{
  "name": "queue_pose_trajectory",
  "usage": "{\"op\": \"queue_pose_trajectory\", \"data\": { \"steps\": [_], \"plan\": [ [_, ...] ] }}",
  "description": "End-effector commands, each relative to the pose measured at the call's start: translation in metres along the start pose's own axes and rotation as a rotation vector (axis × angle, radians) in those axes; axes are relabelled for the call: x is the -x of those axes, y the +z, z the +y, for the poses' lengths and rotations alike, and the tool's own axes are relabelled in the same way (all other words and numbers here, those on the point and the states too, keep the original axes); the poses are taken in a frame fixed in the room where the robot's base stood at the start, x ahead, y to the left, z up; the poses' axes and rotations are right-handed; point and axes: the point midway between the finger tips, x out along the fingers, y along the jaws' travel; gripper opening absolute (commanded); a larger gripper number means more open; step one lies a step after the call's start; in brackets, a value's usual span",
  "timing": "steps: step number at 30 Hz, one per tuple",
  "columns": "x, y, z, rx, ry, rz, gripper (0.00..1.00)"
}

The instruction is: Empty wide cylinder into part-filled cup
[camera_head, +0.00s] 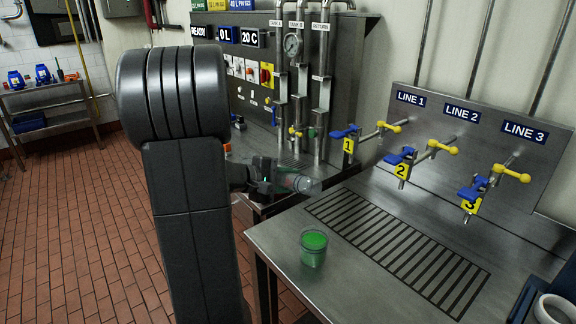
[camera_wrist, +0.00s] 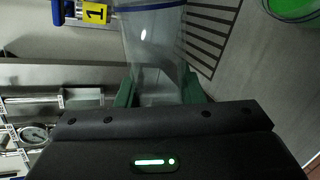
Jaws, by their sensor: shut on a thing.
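My gripper (camera_head: 272,180) is shut on a clear, wide cylinder (camera_head: 301,183), which lies close to horizontal in the head view, its free end toward the right. In the wrist view the cylinder (camera_wrist: 152,45) sits between my green fingers, with a blue band near its far end. Its contents are hard to make out. A clear cup (camera_head: 313,250) with green liquid stands upright on the steel bench, below and slightly right of the cylinder. Part of this cup (camera_wrist: 292,8) shows at the top right of the wrist view. The cylinder and cup are apart.
The bench (camera_head: 284,238) has a slotted drain (camera_head: 400,250) behind the cup. Blue-and-yellow taps 1 (camera_head: 347,135), 2 (camera_head: 401,161) and 3 (camera_head: 474,190) project over the bench. A white-rimmed container (camera_head: 553,309) is at the bottom right. My arm hides part of the left side.

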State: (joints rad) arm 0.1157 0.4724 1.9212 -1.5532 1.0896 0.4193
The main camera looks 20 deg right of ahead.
Motion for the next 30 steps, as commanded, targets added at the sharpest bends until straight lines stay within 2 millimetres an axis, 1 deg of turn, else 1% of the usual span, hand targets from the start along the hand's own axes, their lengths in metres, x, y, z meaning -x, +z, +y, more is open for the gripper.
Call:
{"op": "queue_pose_trajectory", "data": {
  "steps": [13, 15, 23, 24, 27, 30],
  "plan": [
    [-0.010, 0.002, -0.026, 0.245, -0.002, -0.096, 0.05],
    [-0.015, 0.001, -0.038, 0.287, -0.001, -0.113, 0.05],
    [-0.023, 0.007, -0.059, 0.465, -0.001, -0.184, 0.05],
    [-0.025, 0.009, -0.062, 0.493, -0.001, -0.195, 0.05],
    [-0.028, 0.004, -0.071, 0.591, -0.001, -0.233, 0.05],
    [-0.030, 0.000, -0.076, 0.710, -0.002, -0.280, 0.05]
  ]
}}
